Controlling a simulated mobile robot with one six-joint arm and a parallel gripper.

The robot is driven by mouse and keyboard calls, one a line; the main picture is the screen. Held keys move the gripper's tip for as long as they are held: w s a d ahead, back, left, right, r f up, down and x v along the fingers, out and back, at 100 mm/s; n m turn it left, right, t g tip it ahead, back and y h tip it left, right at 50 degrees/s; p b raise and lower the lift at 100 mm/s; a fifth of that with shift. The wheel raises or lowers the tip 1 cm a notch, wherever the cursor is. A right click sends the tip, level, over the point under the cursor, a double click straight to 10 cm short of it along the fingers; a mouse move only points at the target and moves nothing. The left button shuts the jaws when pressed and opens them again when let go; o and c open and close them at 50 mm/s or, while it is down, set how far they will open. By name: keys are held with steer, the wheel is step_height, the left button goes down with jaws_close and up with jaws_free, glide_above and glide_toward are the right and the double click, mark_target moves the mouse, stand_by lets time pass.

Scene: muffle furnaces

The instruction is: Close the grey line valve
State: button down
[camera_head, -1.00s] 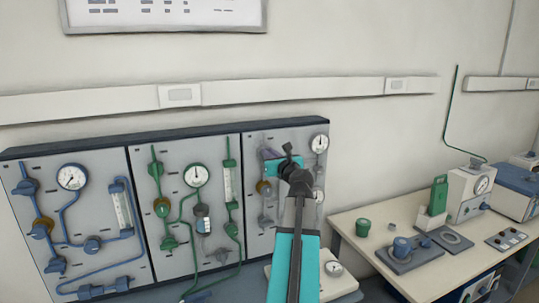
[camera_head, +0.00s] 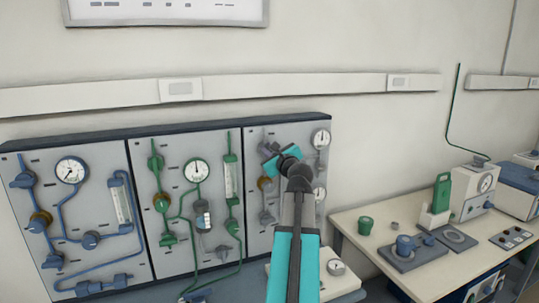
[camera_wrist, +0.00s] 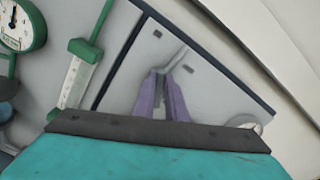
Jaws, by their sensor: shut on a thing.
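The grey line panel (camera_head: 256,238) is the rightmost of three wall panels in the head view. My gripper (camera_wrist: 162,74) has two lilac fingers that reach to the grey pipework (camera_wrist: 177,56) in the wrist view. The fingertips are close together, shut on what appears to be the grey line valve at the top of the panel. The valve's handle is mostly hidden by the fingers, so its angle cannot be told. In the head view my teal wrist covers the upper middle of this panel. A brass-coloured part (camera_head: 264,183) and a lower grey valve (camera_head: 267,217) show to its left.
The green line panel (camera_head: 180,265) is close on the left, with a gauge (camera_head: 197,170) and a flowmeter (camera_head: 231,180). Two gauges, one of them the upper gauge (camera_head: 320,138), sit right of my wrist. A bench (camera_head: 350,222) with instruments stands at the right.

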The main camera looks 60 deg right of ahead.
steer(key=shift+w+a+f+n+b, duration=0.15)
steer(key=shift+f+n+b, duration=0.2)
steer(key=shift+n+b, duration=1.7)
steer(key=shift+w+a+f+n+b, duration=0.15)
steer(key=shift+f+n+b, duration=0.15)
steer(key=shift+n+b, duration=1.7)
steer(key=shift+a+f+n+b, duration=0.15)
steer(key=shift+f+n+b, duration=0.2)
steer(key=shift+n+b, duration=1.65)
steer(key=shift+n+p, duration=0.35)
steer(key=shift+n, duration=0.1)
steer(key=c, duration=1.8)
jaws_free()
steer(key=shift+s+a, duration=0.1)
steer(key=shift+s, duration=0.05)
steer(key=b+v, duration=0.1)
steer(key=v, duration=1.2)
steer(key=shift+s, duration=0.25)
steer(key=shift+a+r, duration=0.1)
